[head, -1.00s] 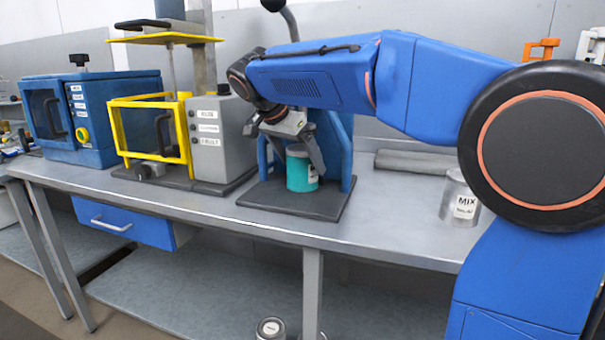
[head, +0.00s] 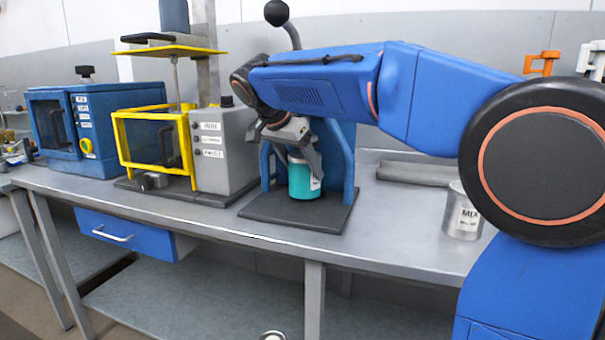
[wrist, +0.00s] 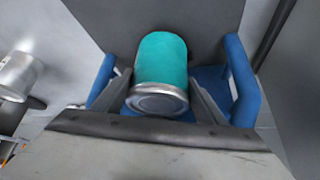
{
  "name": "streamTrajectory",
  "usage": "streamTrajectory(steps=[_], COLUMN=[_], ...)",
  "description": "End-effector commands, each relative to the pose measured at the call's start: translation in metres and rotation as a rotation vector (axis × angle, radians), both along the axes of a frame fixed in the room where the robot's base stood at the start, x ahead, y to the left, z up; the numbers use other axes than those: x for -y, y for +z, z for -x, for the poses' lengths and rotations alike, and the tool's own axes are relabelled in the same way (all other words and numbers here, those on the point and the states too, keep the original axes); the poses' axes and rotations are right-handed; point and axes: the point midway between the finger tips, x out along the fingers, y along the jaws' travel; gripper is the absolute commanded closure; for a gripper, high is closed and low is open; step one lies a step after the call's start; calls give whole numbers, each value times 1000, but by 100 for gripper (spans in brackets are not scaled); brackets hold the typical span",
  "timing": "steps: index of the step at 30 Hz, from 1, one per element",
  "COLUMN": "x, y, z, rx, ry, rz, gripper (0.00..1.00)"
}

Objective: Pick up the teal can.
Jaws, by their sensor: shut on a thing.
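The teal can (head: 303,179) is upright at the blue press-like stand, over its dark base plate (head: 290,213). Whether its bottom touches the plate I cannot tell. It has a silver lid and a pale label on its right side. My gripper (head: 305,165) comes from above and is shut on the can, one finger on each side. In the wrist view the can (wrist: 163,62) lies between the two fingers (wrist: 165,95), its silver lid toward the camera.
Blue uprights (head: 345,165) of the stand flank the can closely. A yellow-framed machine (head: 150,140) and a blue box machine (head: 95,125) stand to the left. A silver MIX can (head: 461,215) stands on the bench to the right. The bench front (head: 400,240) is clear.

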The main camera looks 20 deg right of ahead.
Motion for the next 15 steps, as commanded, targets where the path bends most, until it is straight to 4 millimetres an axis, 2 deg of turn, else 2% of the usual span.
streamTrajectory(steps=[5, 15], x=[-26, -93], y=[1, 1], z=[15, 56], rx=[0, 0], ry=[5, 5], rz=[0, 0], gripper=[74, 74])
